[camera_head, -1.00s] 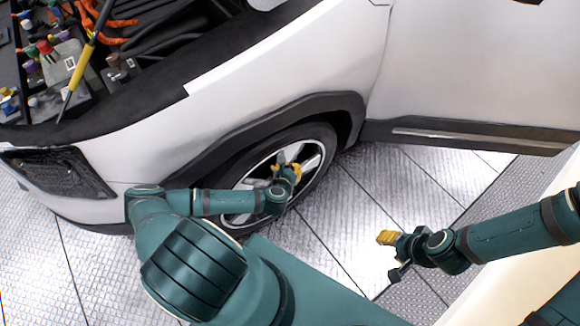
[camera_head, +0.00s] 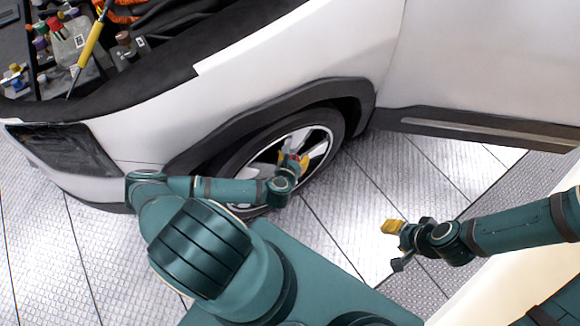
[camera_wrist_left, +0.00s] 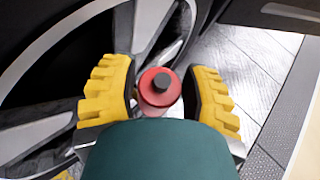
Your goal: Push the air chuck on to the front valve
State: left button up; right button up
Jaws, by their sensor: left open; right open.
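My left gripper (camera_head: 293,161) is at the front wheel (camera_head: 250,158), its yellow fingers spread. In the left wrist view, a red round piece with a dark knob (camera_wrist_left: 159,86) shows between the fingers of my left gripper (camera_wrist_left: 158,95), with gaps visible on both sides. It looks like the air chuck, seen end-on in front of the wheel spokes. The front valve cannot be made out; the red piece and my gripper cover that part of the rim. My right gripper (camera_head: 397,246) is open and empty over the floor, away from the wheel.
The white car body (camera_head: 250,75) with its dark wheel arch (camera_head: 270,103) rises above the wheel. The engine bay (camera_head: 60,45) is open, with a yellow-handled tool (camera_head: 90,45) there. The metal floor (camera_head: 345,205) between the wheel and my right gripper is clear.

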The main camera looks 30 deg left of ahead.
pick_arm(q)
jog(key=v, duration=0.9)
